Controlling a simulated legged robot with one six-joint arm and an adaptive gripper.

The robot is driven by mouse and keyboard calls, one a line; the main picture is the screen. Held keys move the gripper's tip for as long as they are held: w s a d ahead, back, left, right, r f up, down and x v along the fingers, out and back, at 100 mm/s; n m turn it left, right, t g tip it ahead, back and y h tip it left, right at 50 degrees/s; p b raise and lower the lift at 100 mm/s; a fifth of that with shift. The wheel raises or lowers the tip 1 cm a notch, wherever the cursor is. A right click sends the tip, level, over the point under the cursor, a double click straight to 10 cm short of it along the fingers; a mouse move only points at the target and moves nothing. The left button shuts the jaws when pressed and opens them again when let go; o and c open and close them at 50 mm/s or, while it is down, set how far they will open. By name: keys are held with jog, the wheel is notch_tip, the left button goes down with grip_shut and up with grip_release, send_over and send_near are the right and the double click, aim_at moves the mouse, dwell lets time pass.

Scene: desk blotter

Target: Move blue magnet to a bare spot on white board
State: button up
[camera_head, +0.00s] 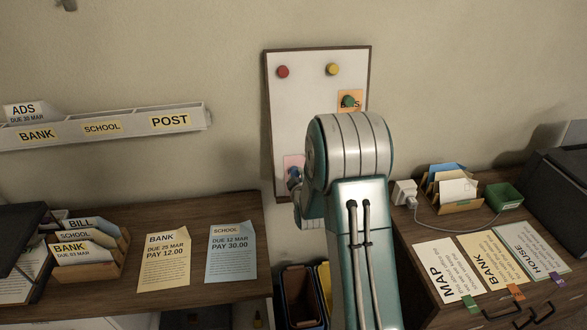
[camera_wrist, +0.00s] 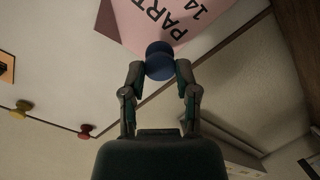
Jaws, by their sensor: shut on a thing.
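The white board (camera_head: 301,105) hangs on the wall in a brown frame. The blue magnet (camera_wrist: 159,61) shows between my fingertips in the wrist view, over the edge of a pink note (camera_wrist: 195,22) marked "PART" and "14". My gripper (camera_wrist: 159,68) is shut on the blue magnet. In the head view the magnet (camera_head: 294,173) is at the board's lower left, against the pink note (camera_head: 292,161), and my arm hides much of the lower board. Whether the magnet touches the note or board, I cannot tell.
A red magnet (camera_head: 282,71) and a yellow magnet (camera_head: 332,69) are on the upper board. A green magnet (camera_head: 347,101) sits on an orange note (camera_head: 355,95). The board between them looks bare. Desks stand below on both sides; a wall file rack (camera_head: 105,127) hangs left.

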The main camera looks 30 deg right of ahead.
jog(key=shift+v, duration=1.15)
jog(key=shift+r, duration=0.1)
